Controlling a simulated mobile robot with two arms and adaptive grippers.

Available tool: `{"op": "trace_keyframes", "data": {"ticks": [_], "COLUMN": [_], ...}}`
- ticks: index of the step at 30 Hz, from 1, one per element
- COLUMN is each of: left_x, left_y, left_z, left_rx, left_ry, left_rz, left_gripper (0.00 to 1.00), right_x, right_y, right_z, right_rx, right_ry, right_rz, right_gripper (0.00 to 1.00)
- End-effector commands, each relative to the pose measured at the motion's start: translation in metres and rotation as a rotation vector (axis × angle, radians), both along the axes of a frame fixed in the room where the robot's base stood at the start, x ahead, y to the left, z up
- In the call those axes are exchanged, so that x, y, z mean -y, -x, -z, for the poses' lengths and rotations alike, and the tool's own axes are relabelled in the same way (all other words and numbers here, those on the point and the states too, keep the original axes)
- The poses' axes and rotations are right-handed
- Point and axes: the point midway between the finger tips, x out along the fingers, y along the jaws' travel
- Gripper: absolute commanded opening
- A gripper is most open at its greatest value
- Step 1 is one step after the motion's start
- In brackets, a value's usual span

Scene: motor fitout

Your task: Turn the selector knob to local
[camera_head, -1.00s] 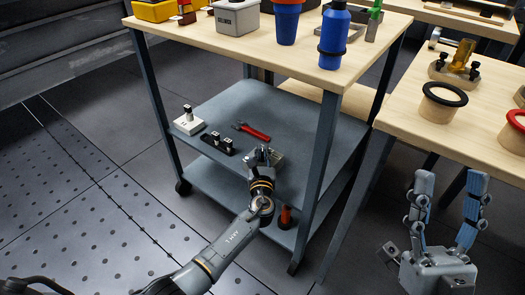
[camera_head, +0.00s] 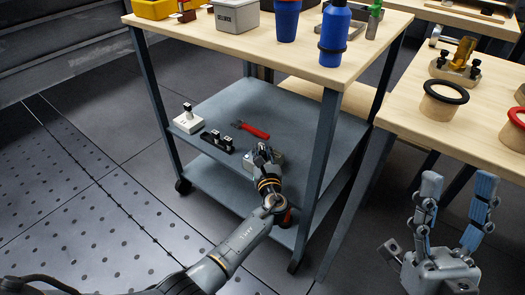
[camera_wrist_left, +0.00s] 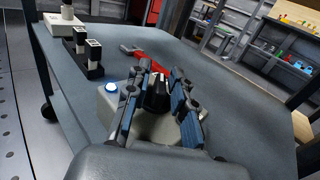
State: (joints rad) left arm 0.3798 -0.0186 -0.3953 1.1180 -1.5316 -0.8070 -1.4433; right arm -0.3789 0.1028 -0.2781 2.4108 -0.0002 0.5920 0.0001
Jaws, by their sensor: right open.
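The black selector knob (camera_wrist_left: 156,92) stands on a grey box (camera_wrist_left: 155,127) with a blue round button (camera_wrist_left: 111,88). The box sits on the upper of the cart's lower shelves and shows in the head view (camera_head: 277,164), partly behind my gripper. My left gripper (camera_head: 263,149) is over the box. In the left wrist view its two fingers (camera_wrist_left: 161,72) stand on either side of the knob, close to it. Whether they press on it I cannot tell. The marks around the knob are not readable. My right gripper (camera_head: 458,180) is open and empty, at the lower right.
On the same shelf are a white block with a black-and-white knob (camera_head: 187,121), a black switch block (camera_head: 217,141) and a red-handled tool (camera_head: 252,131). The cart's front leg (camera_head: 322,165) stands just right of my left arm. The wooden top (camera_head: 270,49) overhangs the shelf's back.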

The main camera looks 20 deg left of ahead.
Motion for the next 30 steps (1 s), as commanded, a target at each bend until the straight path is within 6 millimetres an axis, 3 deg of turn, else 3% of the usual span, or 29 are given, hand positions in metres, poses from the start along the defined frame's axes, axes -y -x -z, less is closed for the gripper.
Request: {"op": "trace_keyframes", "data": {"ticks": [9,13,24,30], "left_x": [0.001,0.006,0.037,0.048], "left_y": [0.001,0.01,0.078,0.102], "left_z": [0.0,0.001,0.001,0.0], "left_rx": [0.0,0.0,-0.001,0.0], "left_ry": [0.001,0.001,0.002,0.001], "left_rz": [0.002,0.002,0.003,0.002], "left_gripper": [0.33,0.33,0.33,0.33], "right_x": [0.0,0.0,0.0,0.0], "right_y": [-0.001,-0.001,0.0,0.0], "right_z": [0.0,0.0,0.0,0.0], "right_rx": [0.001,0.001,0.0,0.0], "right_ry": [-0.001,-0.001,0.0,0.0], "right_rz": [0.001,0.001,0.0,0.0], "right_gripper": [0.55,0.55,0.55,0.55]}}
